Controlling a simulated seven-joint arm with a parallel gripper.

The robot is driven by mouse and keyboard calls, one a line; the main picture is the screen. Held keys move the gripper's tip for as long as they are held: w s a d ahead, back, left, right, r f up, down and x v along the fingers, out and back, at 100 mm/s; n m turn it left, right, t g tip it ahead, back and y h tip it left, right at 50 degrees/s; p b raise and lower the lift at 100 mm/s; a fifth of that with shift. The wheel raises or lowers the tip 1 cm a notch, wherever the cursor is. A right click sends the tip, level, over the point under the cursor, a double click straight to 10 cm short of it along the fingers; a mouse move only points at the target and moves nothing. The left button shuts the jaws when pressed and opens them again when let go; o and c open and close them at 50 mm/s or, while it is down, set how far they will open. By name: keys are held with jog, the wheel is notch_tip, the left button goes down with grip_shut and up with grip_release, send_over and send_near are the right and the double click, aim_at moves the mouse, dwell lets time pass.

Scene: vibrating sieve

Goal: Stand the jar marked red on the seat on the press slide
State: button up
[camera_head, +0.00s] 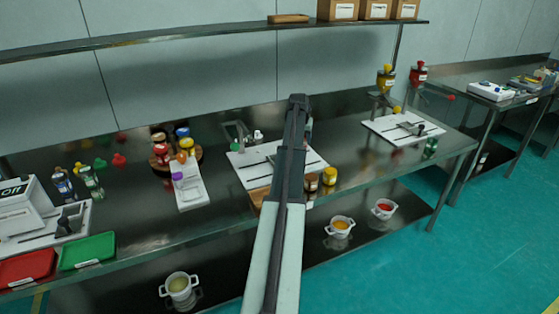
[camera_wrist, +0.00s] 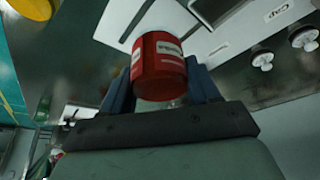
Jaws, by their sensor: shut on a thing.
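The red jar (camera_wrist: 160,68), with a white label on its side, is between the two dark fingers of my gripper (camera_wrist: 161,86) in the wrist view. My gripper is shut on it. Beyond the jar lies a white base plate (camera_wrist: 225,38) with a dark slot. In the head view my arm covers the middle of a white station board (camera_head: 250,158), which has a grey bracket at its back left. My gripper and the jar are hidden behind the arm there. I cannot make out the seat, or whether the jar touches anything.
A brown-banded jar (camera_head: 312,182) and a yellow jar (camera_head: 330,176) stand right of my arm near the front edge. A round rack of coloured jars (camera_head: 163,157) and a white scale (camera_head: 190,193) are to the left. Another press board (camera_head: 402,129) is at right.

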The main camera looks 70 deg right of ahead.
jog(key=w+r+n, duration=0.1)
jog(key=w, duration=1)
jog(key=shift+s+d+f+m+g, duration=0.15)
jog(key=shift+f+m, duration=0.45)
jog(key=shift+f, duration=0.95)
jog(key=shift+s+a+f+m+g, duration=0.1)
jog(key=shift+f+m+g, duration=0.35)
jog(key=shift+f, duration=1.1)
jog(key=shift+s+d+f+m, duration=0.1)
jog(key=shift+f+m, duration=0.65)
jog(key=shift+f, duration=0.8)
jog(key=shift+f, duration=0.15)
jog(key=o, duration=1)
jog(key=shift+o, duration=0.2)
jog(key=v, duration=1.2)
